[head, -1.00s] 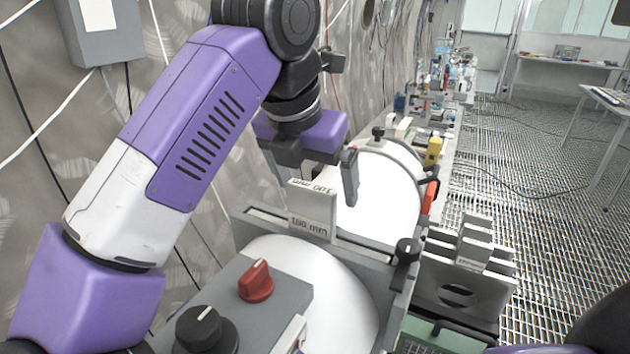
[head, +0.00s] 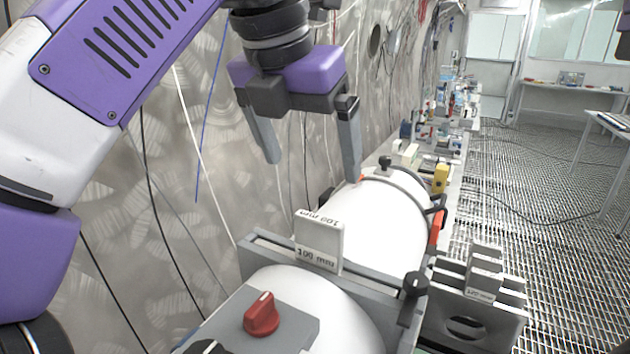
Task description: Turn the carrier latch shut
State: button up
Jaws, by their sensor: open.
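A grey carrier frame (head: 387,287) crosses between two white cylinders. A dark latch-like lever with a round black knob (head: 413,284) sits at the frame's right end; I take it for the carrier latch, but cannot tell whether it is open or shut. A pale block marked "100 mm" (head: 319,240) stands upright in the frame's top. My gripper (head: 313,168) is open and empty, fingers pointing down. In the picture it is above and left of the lever, clear of the block.
A grey box with a red knob (head: 262,314) is in front. The far white cylinder (head: 385,220) has a dark clamp band with a black knob (head: 385,162). A rack of grey plates (head: 480,290) stands at right. A yellow item (head: 440,178) lies beyond. Grated floor is open at right.

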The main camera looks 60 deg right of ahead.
aim_at(415, 285)
jog(key=k, duration=1)
